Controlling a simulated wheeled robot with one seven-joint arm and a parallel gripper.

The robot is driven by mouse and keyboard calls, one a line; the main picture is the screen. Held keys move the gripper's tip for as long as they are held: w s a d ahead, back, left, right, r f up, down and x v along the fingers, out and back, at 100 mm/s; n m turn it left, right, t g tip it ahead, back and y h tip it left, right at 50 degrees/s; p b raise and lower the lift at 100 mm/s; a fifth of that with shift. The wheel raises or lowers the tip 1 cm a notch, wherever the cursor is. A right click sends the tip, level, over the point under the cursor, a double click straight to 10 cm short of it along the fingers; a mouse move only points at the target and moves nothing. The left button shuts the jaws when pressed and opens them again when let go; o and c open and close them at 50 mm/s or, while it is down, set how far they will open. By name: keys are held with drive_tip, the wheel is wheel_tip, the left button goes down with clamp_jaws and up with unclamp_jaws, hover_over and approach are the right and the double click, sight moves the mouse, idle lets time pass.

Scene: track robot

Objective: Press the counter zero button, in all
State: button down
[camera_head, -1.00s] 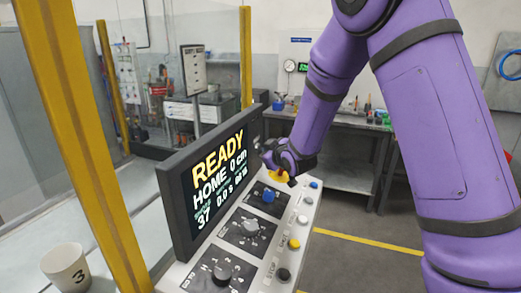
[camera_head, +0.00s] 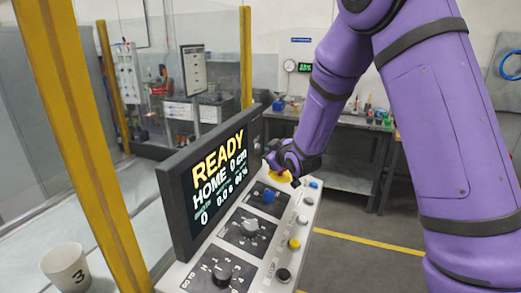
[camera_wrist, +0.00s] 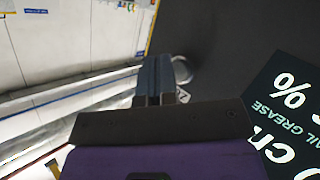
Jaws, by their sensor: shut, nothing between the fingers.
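The control panel (camera_head: 262,262) has a dark screen (camera_head: 215,180) reading READY, HOME 0 cm, 0.0 s and a counter value of 0. My gripper (camera_head: 274,161) is at the panel's far end, beside the screen's right edge and above a yellow round part (camera_head: 280,177). In the wrist view my gripper's fingers (camera_wrist: 160,72) are shut and empty, with their tips beside a pale ring (camera_wrist: 182,69) on a dark surface. The ring is partly hidden by the fingers. I cannot tell whether they touch it. A small label beside the ring is mostly covered.
Blue (camera_head: 315,184), white (camera_head: 308,200), yellow (camera_head: 294,244) and black (camera_head: 284,274) buttons line the panel's right side. Three knobs sit left of them. A yellow post (camera_head: 105,170) and a cup marked 3 (camera_head: 66,268) stand left. The floor to the right is clear.

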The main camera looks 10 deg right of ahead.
drive_tip(key=shift+s+d, duration=0.1)
drive_tip(key=shift+d, duration=0.05)
drive_tip(key=s+d, duration=0.1)
drive_tip(key=d, duration=0.1)
drive_tip(key=s+d, duration=0.1)
drive_tip(key=d, duration=0.1)
drive_tip(key=shift+s, duration=0.4)
idle(0.3)
drive_tip(key=shift+d+r, duration=0.1)
idle(0.4)
drive_tip(key=s+d+r+m+g+h, duration=0.3)
drive_tip(key=s+d+r+m+g, duration=0.15)
drive_tip(key=s+r, duration=0.95)
drive_tip(key=s+r+m+g, duration=0.2)
drive_tip(key=s+m+g, duration=0.1)
drive_tip(key=s, duration=2.2)
drive_tip(key=shift+s+d+r+m+g, duration=0.2)
drive_tip(key=shift+d+r+m+g, duration=0.2)
drive_tip(key=shift+g, duration=0.25)
